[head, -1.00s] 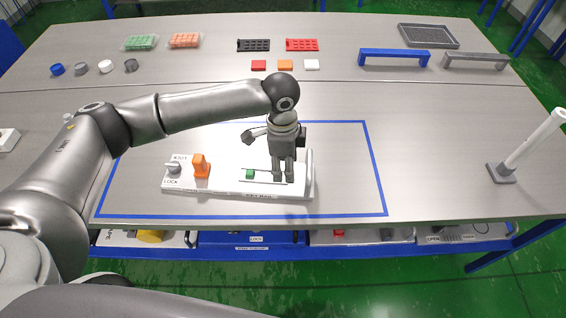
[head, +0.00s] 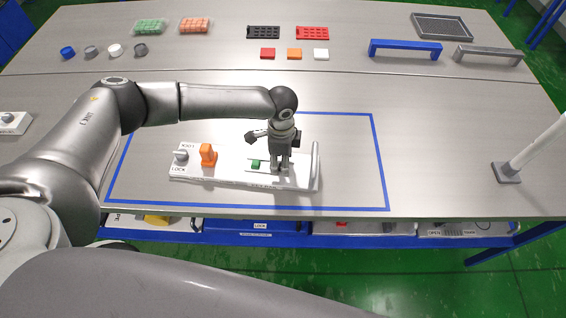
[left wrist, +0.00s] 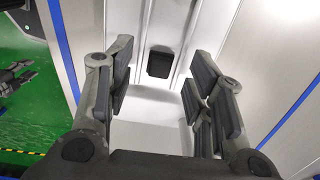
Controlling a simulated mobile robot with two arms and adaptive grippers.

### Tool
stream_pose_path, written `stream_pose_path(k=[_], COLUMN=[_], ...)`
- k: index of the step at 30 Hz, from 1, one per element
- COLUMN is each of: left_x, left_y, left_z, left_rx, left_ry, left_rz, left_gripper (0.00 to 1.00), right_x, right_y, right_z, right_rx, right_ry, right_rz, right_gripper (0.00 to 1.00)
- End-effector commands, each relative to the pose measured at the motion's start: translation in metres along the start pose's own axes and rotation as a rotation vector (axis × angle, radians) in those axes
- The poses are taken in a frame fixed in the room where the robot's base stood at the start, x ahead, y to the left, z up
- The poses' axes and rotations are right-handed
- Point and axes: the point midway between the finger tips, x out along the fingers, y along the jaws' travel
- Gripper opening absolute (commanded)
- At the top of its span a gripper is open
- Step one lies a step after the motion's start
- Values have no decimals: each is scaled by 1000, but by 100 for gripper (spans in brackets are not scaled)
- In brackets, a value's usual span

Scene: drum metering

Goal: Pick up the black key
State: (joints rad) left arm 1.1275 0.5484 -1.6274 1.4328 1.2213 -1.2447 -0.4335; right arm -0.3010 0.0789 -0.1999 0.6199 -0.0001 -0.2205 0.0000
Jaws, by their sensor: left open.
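My left gripper (head: 281,166) points down over the right part of a white panel (head: 230,181) in the head view. Its fingers are spread apart. In the left wrist view a small black key (left wrist: 160,62) lies in a pale channel, between the two open fingers (left wrist: 163,85) and a little beyond the middle of the gap. No finger visibly touches it. The gripper hides the black key in the head view. A green key (head: 256,164) sits on the panel just left of the gripper.
The panel also carries an orange block (head: 208,155), a lever (head: 181,155) and a grey upright handle (head: 316,163) at its right end. Blue tape (head: 379,160) frames the area. A white post (head: 535,145) stands at right. Caps, trays and blocks line the back.

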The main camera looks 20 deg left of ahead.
Motion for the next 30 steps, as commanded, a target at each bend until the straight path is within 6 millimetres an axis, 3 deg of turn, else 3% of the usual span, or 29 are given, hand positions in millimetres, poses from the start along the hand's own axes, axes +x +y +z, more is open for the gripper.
stream_pose_path(k=[4, 11, 21, 30], left_x=[13, 15, 16, 16], left_y=[0, 0, 0, 0], left_z=[0, 0, 0, 1], left_rx=[0, 0, 0, -1], left_ry=[0, 1, 0, -1], left_rz=[0, -1, -1, -1], left_gripper=[48, 48, 14, 13], right_x=[-3, -2, -2, -2], right_y=[0, 0, 0, 0], right_z=[-1, -2, -2, -2], right_rx=[0, 0, 0, 0], right_ry=[2, 2, 2, 2], right_rz=[0, 0, 0, 0], right_gripper=[38, 38, 38, 38])
